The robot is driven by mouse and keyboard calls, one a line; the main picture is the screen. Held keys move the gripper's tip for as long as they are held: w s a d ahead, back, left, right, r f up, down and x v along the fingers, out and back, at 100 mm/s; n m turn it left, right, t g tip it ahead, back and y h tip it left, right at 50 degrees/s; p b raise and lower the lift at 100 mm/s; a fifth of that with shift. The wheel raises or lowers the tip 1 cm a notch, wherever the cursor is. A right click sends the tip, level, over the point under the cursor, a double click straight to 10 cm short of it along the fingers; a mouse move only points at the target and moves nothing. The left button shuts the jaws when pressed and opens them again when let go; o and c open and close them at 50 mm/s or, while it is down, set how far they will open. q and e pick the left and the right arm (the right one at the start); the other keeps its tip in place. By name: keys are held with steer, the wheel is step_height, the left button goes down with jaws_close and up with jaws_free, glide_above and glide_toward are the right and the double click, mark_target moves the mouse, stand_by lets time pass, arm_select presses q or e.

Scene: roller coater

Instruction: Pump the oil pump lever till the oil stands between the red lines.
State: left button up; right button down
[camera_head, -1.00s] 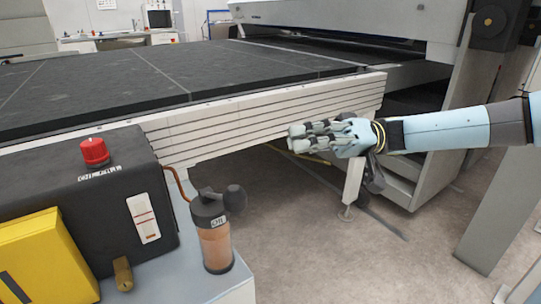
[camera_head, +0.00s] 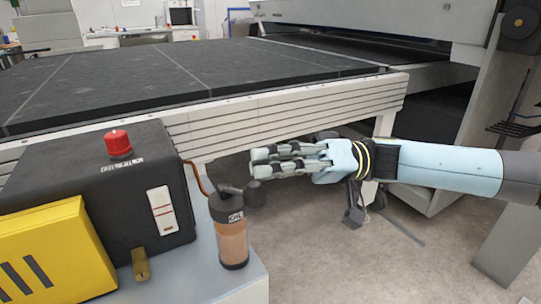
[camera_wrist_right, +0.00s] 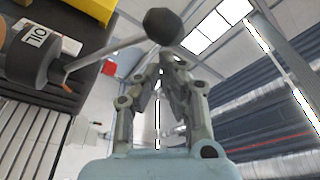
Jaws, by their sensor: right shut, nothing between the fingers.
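The oil pump (camera_head: 231,232) is a clear cylinder of orange-brown oil with a dark cap marked OIL. Its lever ends in a dark ball knob (camera_head: 254,193). The black oil tank (camera_head: 95,195) has a white sight gauge (camera_head: 162,210) with red marks; the oil level in it is too small to tell. My right gripper (camera_head: 252,162) is shut and empty, pointing left, just above and behind the knob in the head view. In the right wrist view the knob (camera_wrist_right: 163,26) is just beyond the fingertips (camera_wrist_right: 172,62), and the lever rod runs left to the cap. My left gripper is out of view.
A red cap (camera_head: 118,143) tops the tank and a yellow box (camera_head: 50,250) stands in front of it. A brass fitting (camera_head: 140,264) juts from the tank's front. The long conveyor table (camera_head: 300,115) lies behind my right gripper.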

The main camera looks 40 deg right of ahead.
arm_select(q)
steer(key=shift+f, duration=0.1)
arm_select(e)
steer(key=shift+f, duration=0.1)
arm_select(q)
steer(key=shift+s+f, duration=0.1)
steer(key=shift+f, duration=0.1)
arm_select(e)
steer(key=shift+s+f+n, duration=0.2)
steer(key=shift+s+n, duration=0.05)
steer(key=shift+n, duration=0.15)
arm_select(q)
steer(key=shift+b, duration=0.3)
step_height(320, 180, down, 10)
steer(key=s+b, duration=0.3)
steer(key=b, duration=0.6)
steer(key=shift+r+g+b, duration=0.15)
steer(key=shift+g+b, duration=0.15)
arm_select(e)
steer(key=s+f+n+g+y, duration=0.2)
steer(key=s+f+n, duration=0.1)
steer(key=f+n, duration=0.7)
steer(key=shift+a+f+g, duration=0.3)
steer(key=shift+a, duration=0.1)
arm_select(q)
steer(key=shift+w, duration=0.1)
